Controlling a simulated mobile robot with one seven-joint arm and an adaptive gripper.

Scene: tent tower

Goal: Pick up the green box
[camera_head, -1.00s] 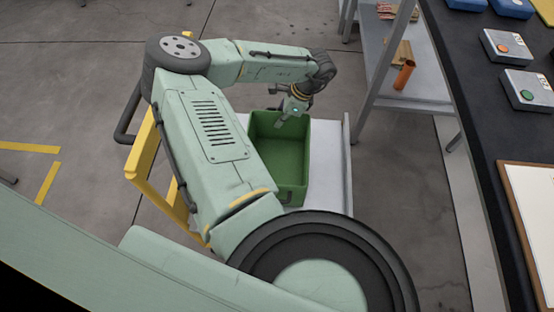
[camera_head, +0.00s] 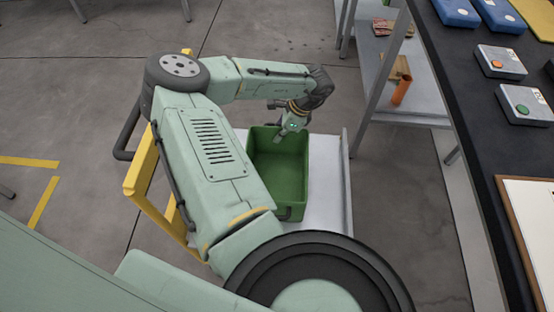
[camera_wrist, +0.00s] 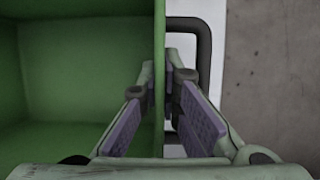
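The green box (camera_head: 290,180) is an open-topped, empty-looking bin standing upright on a pale cart. My gripper (camera_head: 280,137) is at the far wall of the box in the head view. In the wrist view, the box (camera_wrist: 80,70) fills the left side, and its wall rim runs down the picture's middle. My gripper (camera_wrist: 164,108) shows there with its two purple-padded fingers apart. The left finger overlaps the box side and the right finger is outside the wall. I cannot tell whether either finger touches the wall.
A grey shelf (camera_head: 420,105) holding an orange cylinder (camera_head: 401,90) stands to the right. A dark workbench (camera_head: 480,130) with button boxes runs along the right edge. Concrete floor is clear at the back left.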

